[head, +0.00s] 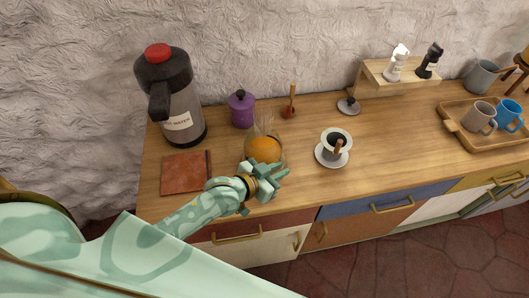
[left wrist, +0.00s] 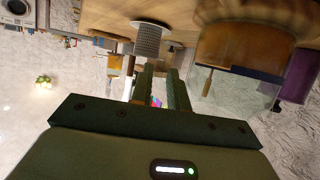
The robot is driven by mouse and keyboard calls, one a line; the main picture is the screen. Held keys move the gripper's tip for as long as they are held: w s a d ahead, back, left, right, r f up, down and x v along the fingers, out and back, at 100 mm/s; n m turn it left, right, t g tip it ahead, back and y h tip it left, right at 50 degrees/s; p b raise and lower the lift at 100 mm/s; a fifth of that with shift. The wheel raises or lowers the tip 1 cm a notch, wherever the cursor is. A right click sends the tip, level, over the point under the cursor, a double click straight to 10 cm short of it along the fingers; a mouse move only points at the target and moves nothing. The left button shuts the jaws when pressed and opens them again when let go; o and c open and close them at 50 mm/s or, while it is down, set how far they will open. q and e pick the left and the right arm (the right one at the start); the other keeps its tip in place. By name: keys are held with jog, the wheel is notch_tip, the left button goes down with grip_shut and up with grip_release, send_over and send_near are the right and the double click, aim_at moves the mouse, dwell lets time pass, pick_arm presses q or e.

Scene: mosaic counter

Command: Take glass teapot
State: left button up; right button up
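The glass teapot (head: 263,149) holds orange-brown liquid and stands near the front edge of the wooden counter. My left gripper (head: 272,175) is just in front of it, and the gripper hides its lower part. In the left wrist view, which is upside down, the glass teapot (left wrist: 238,62) is to the right of the fingers. The two fingers (left wrist: 160,90) are apart with nothing held between them. I cannot tell whether a finger touches the glass. My right gripper is in neither view.
A water dispenser (head: 172,98) and a brown square mat (head: 186,172) are left of the teapot. A purple canister (head: 241,109) stands behind it. A wooden tray (head: 468,139) with mugs is far right.

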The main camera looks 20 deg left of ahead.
aim_at(286, 166)
pick_arm(q)
jog(key=x, duration=0.3)
jog(key=shift+w+f+b, duration=0.15)
jog(key=shift+f+b, duration=0.05)
jog(key=shift+b, duration=0.1)
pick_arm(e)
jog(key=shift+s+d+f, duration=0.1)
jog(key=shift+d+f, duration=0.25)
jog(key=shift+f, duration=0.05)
pick_arm(q)
grip_shut()
jog(key=shift+r, duration=0.15)
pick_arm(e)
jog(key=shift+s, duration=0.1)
pick_arm(q)
jog(key=shift+r, duration=0.1)
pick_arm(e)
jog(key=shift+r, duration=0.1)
